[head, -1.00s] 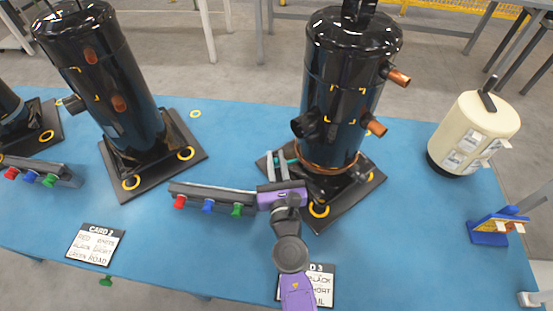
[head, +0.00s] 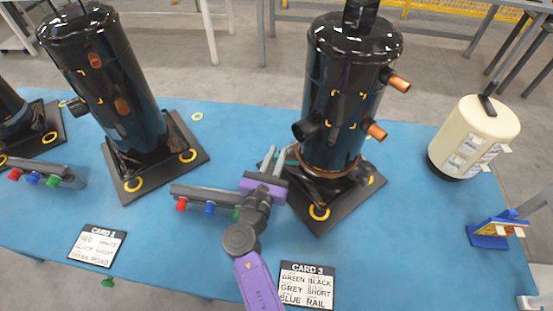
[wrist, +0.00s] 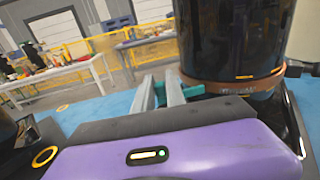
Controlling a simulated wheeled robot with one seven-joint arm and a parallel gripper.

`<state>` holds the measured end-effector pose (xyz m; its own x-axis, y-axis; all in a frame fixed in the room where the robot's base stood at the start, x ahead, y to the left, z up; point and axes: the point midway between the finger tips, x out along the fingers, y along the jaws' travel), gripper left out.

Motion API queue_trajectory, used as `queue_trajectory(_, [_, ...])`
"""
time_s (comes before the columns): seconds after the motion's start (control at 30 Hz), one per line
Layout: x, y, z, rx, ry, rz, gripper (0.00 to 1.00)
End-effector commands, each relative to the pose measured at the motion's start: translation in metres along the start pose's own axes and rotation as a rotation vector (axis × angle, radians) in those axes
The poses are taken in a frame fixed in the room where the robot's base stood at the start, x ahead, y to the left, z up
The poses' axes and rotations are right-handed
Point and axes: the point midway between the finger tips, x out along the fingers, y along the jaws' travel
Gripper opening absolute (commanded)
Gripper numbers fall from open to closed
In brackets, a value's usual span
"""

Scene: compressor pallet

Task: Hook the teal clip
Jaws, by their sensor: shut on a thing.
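The teal clip (head: 286,155) is a small piece at the lower left side of the right-hand black compressor (head: 335,95), near its copper-coloured base ring (head: 330,172). My gripper (head: 270,158) has its grey fingers shut on the clip, beside the compressor's foot. In the wrist view, teal shows between my gripper's fingers (wrist: 160,92) and to their right, against the compressor's lower wall. The fingers hide part of the clip, and whether it is hooked on anything cannot be told.
A rail with red, blue and green knobs (head: 200,194) lies left of my gripper. Card 3 (head: 306,285) lies in front. A second black compressor (head: 105,85) stands left, a cream canister (head: 475,137) right. Blue tabletop (head: 410,240) is clear at front right.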

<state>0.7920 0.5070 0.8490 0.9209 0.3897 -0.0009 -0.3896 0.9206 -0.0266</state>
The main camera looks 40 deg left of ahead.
Motion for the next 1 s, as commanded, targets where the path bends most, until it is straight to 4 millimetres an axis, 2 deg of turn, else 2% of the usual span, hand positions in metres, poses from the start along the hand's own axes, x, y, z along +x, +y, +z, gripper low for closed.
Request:
queue_trajectory(0.1, [0.008, 0.006, -0.002, -0.001, -0.003, -0.105, 0.0])
queue_trajectory(0.5, [0.025, 0.002, -0.005, 0.001, 0.007, -0.416, 0.0])
queue_trajectory(1.0, [0.034, -0.004, -0.002, 0.0, 0.014, -0.588, 0.0])
